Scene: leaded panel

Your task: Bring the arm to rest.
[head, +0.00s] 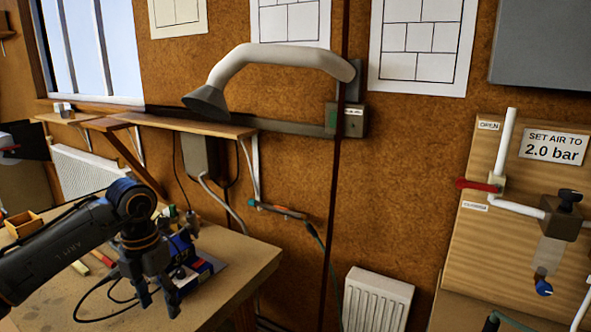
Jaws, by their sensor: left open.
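My left gripper (158,303) hangs at the end of my left arm, which comes in from the left in the head view. It points down over the wooden workbench (235,268), near the bench's front part. Its two dark fingers are apart, and I see nothing between them. My right gripper is not in view.
Behind the gripper, a blue and white box (197,268) and small items stand on the bench, partly hidden by my arm. A small wooden tray (24,225) is at the left. A grey extraction hood (207,98), a white radiator (377,300) and a valve board (490,235) are along the wall.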

